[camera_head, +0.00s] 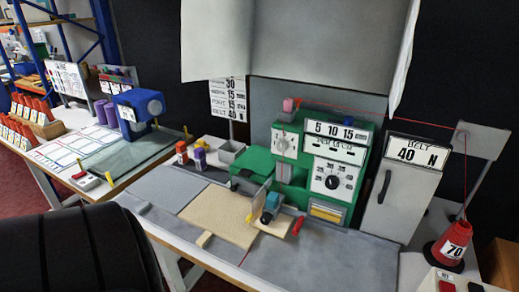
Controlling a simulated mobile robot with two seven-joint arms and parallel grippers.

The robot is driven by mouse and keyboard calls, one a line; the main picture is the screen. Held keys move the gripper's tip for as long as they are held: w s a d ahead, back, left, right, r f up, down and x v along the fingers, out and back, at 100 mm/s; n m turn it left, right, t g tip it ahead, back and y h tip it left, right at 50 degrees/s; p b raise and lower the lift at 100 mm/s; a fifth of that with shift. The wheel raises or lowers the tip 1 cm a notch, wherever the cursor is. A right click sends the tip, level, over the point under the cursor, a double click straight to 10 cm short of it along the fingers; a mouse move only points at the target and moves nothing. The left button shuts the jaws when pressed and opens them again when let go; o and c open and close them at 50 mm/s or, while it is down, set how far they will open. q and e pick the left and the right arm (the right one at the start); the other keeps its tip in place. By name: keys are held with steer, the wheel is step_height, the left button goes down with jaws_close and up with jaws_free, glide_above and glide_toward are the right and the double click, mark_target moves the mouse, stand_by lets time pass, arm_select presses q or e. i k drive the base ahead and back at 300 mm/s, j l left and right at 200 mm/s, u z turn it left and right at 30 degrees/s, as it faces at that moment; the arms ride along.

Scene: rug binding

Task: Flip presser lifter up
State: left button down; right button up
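A green binding machine (288,180) with dials and number plates stands on the grey worktable (330,262). A tan rug piece (222,212) lies flat in front of it. A small blue and dark part (270,207) sits at the rug's right edge, below the machine's front. A short red lever-like piece (298,225) is just right of it, tilted. A thin upright plate with a yellow tip (250,212) stands to its left. I cannot tell which of these is the presser lifter. Neither gripper is in view.
A grey cabinet marked BELT 40 N (398,192) stands right of the machine. A red cone marked 70 (451,244) feeds a red thread over a post. A second table with a blue machine (140,108) is at left. A black ribbed shape fills the lower left. The table's front right is clear.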

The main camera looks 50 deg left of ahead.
mark_target(301, 216)
steer(key=u, duration=1.4)
